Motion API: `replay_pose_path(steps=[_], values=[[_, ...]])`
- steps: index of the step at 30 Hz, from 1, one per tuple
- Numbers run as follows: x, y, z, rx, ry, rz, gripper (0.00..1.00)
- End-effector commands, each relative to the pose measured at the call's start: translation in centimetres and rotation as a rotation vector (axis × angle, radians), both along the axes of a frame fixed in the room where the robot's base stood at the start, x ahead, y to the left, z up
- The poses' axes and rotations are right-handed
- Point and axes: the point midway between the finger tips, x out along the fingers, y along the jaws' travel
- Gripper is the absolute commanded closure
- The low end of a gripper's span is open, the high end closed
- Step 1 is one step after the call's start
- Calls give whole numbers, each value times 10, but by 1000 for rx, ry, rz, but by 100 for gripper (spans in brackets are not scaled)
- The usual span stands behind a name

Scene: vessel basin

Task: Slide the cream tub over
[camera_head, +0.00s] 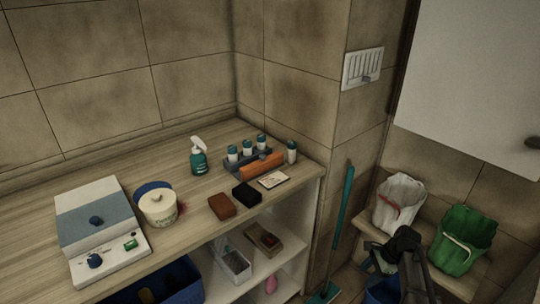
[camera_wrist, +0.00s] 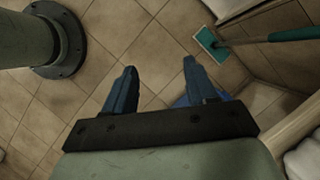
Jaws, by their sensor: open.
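The cream tub (camera_head: 158,209) stands on the wooden counter in the head view, just right of a white and blue-grey device. A dark blue round thing (camera_head: 152,187) shows behind its rim, and a reddish patch shows at its right side. My gripper (camera_wrist: 157,75) is in the wrist view with its two blue fingers spread apart and nothing between them, above the tiled floor. In the head view my dark arm is at the lower right, well away from the tub. The tub is not in the wrist view.
On the counter are the device (camera_head: 98,229), a green spray bottle (camera_head: 198,158), a rack of vials (camera_head: 247,158), a brown block (camera_head: 222,206), a black block (camera_head: 246,194) and a card (camera_head: 273,180). Bare counter lies left of the spray bottle.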

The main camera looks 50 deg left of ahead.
Motion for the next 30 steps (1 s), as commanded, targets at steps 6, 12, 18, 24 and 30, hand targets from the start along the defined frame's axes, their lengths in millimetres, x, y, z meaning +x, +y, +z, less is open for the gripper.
replay_pose_path(steps=[6,12,18,24,30], values=[[6,72,63,30,14,-46,43],[0,132,125,56,38,-85,43],[-15,190,191,81,69,-119,43],[-43,243,256,93,100,-139,43],[-92,289,305,80,110,-136,43]])
